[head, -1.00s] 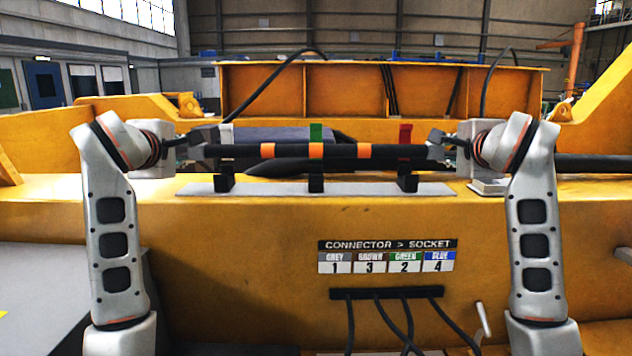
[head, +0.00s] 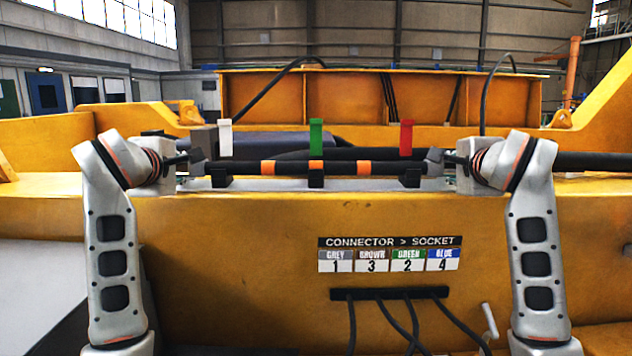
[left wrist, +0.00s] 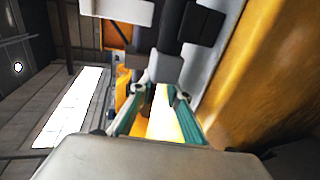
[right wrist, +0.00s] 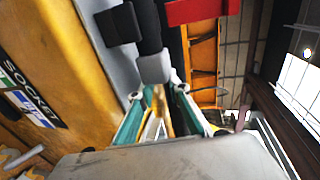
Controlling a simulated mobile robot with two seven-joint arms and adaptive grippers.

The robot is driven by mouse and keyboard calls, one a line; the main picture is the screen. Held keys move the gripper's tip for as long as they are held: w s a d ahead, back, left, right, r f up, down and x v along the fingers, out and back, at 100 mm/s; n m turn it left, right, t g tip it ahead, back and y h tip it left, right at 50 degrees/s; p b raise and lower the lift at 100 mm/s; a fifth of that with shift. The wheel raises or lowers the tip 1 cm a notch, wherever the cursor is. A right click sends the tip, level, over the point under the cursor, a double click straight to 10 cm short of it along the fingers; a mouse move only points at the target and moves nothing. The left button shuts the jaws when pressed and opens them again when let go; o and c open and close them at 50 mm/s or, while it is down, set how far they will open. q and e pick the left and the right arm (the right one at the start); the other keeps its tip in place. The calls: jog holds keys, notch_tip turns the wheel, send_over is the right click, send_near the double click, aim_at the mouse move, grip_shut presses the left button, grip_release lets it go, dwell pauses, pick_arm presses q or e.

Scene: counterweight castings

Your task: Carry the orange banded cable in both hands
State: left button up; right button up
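The orange banded cable (head: 340,167) is black with three orange bands and grey ends. It lies level across the head view, at the height of the black cradles (head: 316,181); I cannot tell whether it rests in them. My left gripper (head: 197,160) is shut on its left grey end, which shows at the fingertips in the left wrist view (left wrist: 161,90). My right gripper (head: 447,160) is shut on the right grey end, also at the fingertips in the right wrist view (right wrist: 159,91). White (head: 225,137), green (head: 316,137) and red (head: 406,137) upright tabs stand behind the cable.
The cradles stand on a grey plate (head: 340,186) on a yellow casting (head: 240,230). A connector-socket label (head: 390,255) and a black strip with several hanging cables (head: 390,293) are on its front. Dark thick cables lie behind. Open air is above the cable.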

pick_arm(q)
jog(key=shift+d, duration=0.35)
pick_arm(e)
jog(key=shift+a, duration=0.35)
pick_arm(q)
jog(key=o, duration=0.5)
jog(key=shift+a, duration=0.35)
pick_arm(e)
jog(key=shift+d, duration=0.35)
pick_arm(q)
jog(key=shift+a, duration=0.35)
pick_arm(e)
jog(key=shift+s+d, duration=0.1)
jog(key=shift+d, duration=0.4)
jog(key=o, duration=0.5)
pick_arm(q)
jog(key=shift+a, duration=0.2)
jog(key=shift+s, duration=0.15)
